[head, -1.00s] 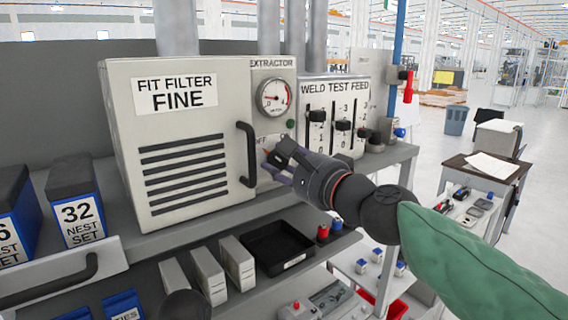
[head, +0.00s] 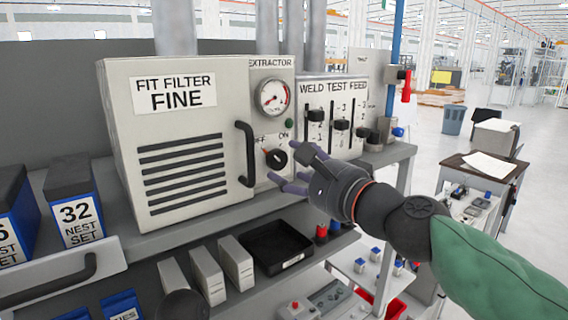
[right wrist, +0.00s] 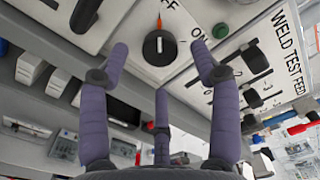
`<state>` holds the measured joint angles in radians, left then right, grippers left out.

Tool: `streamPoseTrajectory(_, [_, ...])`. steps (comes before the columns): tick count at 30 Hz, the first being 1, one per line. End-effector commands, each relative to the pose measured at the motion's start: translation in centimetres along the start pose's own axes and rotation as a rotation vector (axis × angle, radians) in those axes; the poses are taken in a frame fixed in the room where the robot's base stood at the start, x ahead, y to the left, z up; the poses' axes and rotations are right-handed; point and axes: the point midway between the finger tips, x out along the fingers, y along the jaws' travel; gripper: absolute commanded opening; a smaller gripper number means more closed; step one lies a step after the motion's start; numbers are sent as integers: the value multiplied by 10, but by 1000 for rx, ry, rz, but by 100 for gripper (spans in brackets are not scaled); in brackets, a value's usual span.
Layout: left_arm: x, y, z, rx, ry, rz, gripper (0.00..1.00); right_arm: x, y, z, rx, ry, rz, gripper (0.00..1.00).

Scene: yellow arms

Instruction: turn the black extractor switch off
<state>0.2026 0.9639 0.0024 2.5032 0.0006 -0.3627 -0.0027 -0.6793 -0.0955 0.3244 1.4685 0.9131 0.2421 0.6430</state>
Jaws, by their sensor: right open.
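The black extractor switch (head: 276,158) is a round knob on the panel below the gauge, between the OFF and ON labels. Its orange-red mark points up and left to the OFF side. In the right wrist view the knob (right wrist: 159,47) shows whole, with its mark toward the partly visible OFF label. My right gripper (head: 290,169) is open and empty, just to the right of and in front of the knob, apart from it. Its three purple fingers (right wrist: 160,65) are spread in the right wrist view. My left gripper is not in view.
The gauge (head: 273,98) sits above the switch, its needle low left. A black handle (head: 247,154) stands out left of it. The WELD TEST FEED box (head: 333,88) with sliders is close on the right. A black tray (head: 277,246) lies on the shelf below.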

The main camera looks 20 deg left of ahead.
Motion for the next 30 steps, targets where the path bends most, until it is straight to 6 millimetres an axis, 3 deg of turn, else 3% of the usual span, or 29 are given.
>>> streamPoseTrajectory(6, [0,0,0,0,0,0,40,-40,-1,0,-1,0,-2,63])
streamPoseTrajectory(13, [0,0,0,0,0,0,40,-70,0,1,0,-1,-1,63])
streamPoseTrajectory(19, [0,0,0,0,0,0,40,-78,0,1,-1,-1,0,63])
streamPoseTrajectory(30, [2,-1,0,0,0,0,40,-75,8,-5,-4,8,11,63])
